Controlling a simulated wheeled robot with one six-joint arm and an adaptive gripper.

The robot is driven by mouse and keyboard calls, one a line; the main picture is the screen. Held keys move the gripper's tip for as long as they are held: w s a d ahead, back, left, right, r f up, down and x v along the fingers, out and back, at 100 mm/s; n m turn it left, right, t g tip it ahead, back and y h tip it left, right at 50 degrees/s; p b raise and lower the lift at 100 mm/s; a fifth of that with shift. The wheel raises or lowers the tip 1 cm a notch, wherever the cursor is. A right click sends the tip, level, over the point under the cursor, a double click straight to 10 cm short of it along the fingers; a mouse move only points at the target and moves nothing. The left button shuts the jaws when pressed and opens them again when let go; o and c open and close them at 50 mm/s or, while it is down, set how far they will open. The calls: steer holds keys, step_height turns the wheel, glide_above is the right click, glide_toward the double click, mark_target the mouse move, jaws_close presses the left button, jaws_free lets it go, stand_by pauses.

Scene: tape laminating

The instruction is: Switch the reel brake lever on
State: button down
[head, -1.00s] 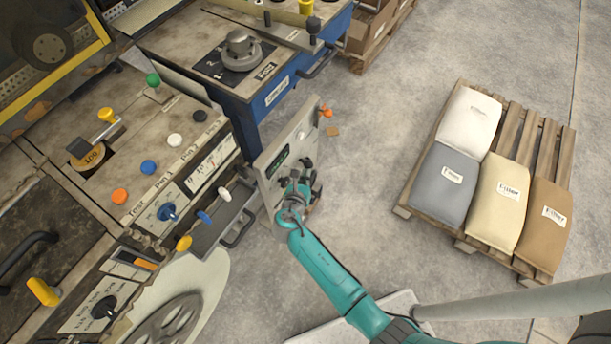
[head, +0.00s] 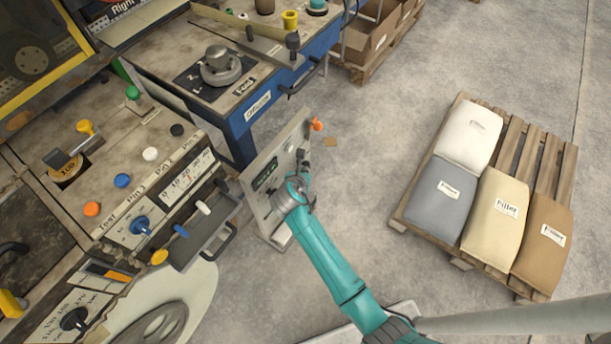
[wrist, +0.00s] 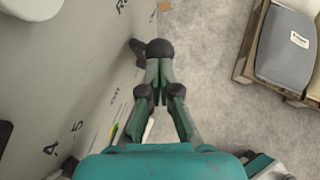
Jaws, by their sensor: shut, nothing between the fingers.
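A grey upright control panel (head: 262,186) stands left of my gripper in the head view, and its face fills the left of the wrist view (wrist: 60,70). A black round-knobbed lever (wrist: 162,48) sticks out from the panel just beyond my fingertips. Its label is only partly visible, so I cannot confirm that it is the reel brake lever. My gripper (wrist: 160,66) is shut and empty, its tips at or very near the knob; I cannot tell if they touch. In the head view my wrist hides the fingers and part of the panel.
An orange knob (head: 316,124) sits at the panel's far end. The worn machine desk with a grey drawer (head: 205,235) lies left, a blue cabinet (head: 257,107) behind. A pallet of filler bags (head: 492,205) stands right.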

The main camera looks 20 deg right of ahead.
steer(key=w+d, duration=0.2)
steer(key=d, duration=0.1)
steer(key=shift+w+r, duration=0.1)
steer(key=shift+r, duration=0.3)
steer(key=shift+w+d+f, duration=0.15)
steer(key=shift+w+d, duration=0.45)
steer(key=shift+d, duration=0.25)
steer(key=shift+w+d+f, duration=0.15)
steer(key=shift+w+d, duration=0.4)
steer(key=shift+d, duration=0.25)
steer(key=shift+d, duration=0.1)
